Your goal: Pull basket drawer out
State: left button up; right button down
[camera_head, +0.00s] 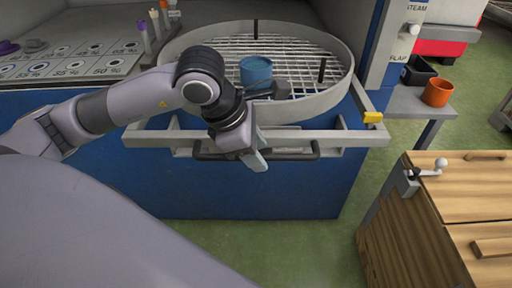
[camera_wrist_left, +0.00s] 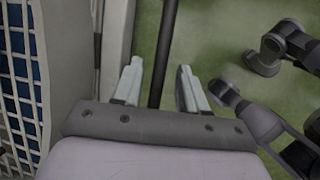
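The basket drawer is a blue-fronted unit (camera_head: 290,190) with a round grey-rimmed wire basket (camera_head: 335,85) on top. A dark bar handle (camera_head: 302,155) runs across its front below a pale rail; the handle also shows in the left wrist view (camera_wrist_left: 166,45). My left gripper (camera_head: 260,163) is at the middle of the handle, pointing down. In the left wrist view its two pale fingers (camera_wrist_left: 160,82) are apart, with the dark bar seen between them. Contact with the bar cannot be told.
A blue round container (camera_head: 256,72) sits in the basket. A wooden cabinet (camera_head: 450,220) with a crank stands at the right. An orange pot (camera_head: 437,92) is on a side shelf. Green floor (camera_head: 285,245) is free in front of the drawer.

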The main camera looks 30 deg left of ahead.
pick_arm(q)
jog(key=v, duration=0.7)
jog(key=shift+p, duration=0.35)
dwell(0.4)
